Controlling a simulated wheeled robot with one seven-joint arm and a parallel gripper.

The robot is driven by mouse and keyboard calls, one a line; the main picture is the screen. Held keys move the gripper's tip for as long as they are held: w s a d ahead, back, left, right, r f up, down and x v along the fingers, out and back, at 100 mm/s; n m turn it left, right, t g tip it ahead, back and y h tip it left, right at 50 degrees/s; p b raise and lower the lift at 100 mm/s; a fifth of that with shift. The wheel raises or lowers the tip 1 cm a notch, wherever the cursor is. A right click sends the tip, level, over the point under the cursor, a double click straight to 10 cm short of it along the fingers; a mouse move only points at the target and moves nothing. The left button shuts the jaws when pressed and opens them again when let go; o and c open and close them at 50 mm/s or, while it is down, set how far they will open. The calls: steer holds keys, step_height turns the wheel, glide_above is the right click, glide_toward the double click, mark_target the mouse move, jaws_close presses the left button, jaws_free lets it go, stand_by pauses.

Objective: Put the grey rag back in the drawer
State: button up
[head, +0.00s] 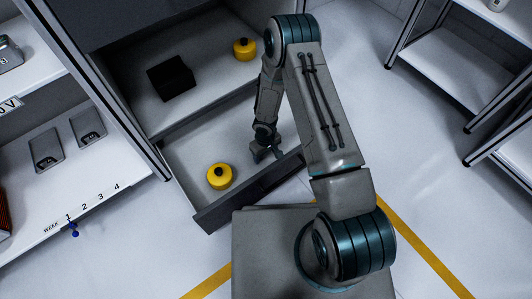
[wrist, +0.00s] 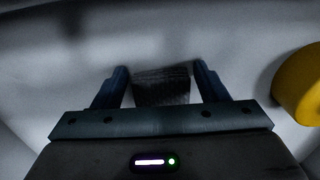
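My gripper (wrist: 162,72) reaches down into the open lower drawer (head: 185,160). Its two dark blue fingers stand apart in the wrist view. A dark grey, woven-looking piece, which looks like the grey rag (wrist: 162,88), is between the fingers, with narrow gaps showing at its sides. Whether it rests on the drawer floor is hard to tell. In the head view my gripper (head: 264,153) is at the right part of the drawer, near its front wall, and I cannot make out the rag there.
A yellow round weight (head: 219,176) sits in the drawer left of my gripper; it shows in the wrist view (wrist: 300,85). Above the drawer, a black box (head: 171,78) and another yellow weight (head: 244,49) stand on the surface. Shelves (head: 65,165) flank the left.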

steer(key=shift+o, duration=0.3)
steer(key=s+d+r+m+t+h+p, duration=0.1)
steer(key=d+r+m+p, duration=0.3)
steer(key=r, duration=1.4)
steer(key=d+r+n+h+p, duration=0.1)
steer(key=d+r, duration=0.5)
steer(key=r, duration=1.2)
steer(key=s+d+r+m+y, duration=0.2)
steer(key=s+r+m, duration=0.1)
steer(key=s+r, duration=1.1)
steer(key=shift+s+d+m, duration=0.15)
steer(key=shift+s+m, duration=0.15)
steer(key=shift+s, duration=0.85)
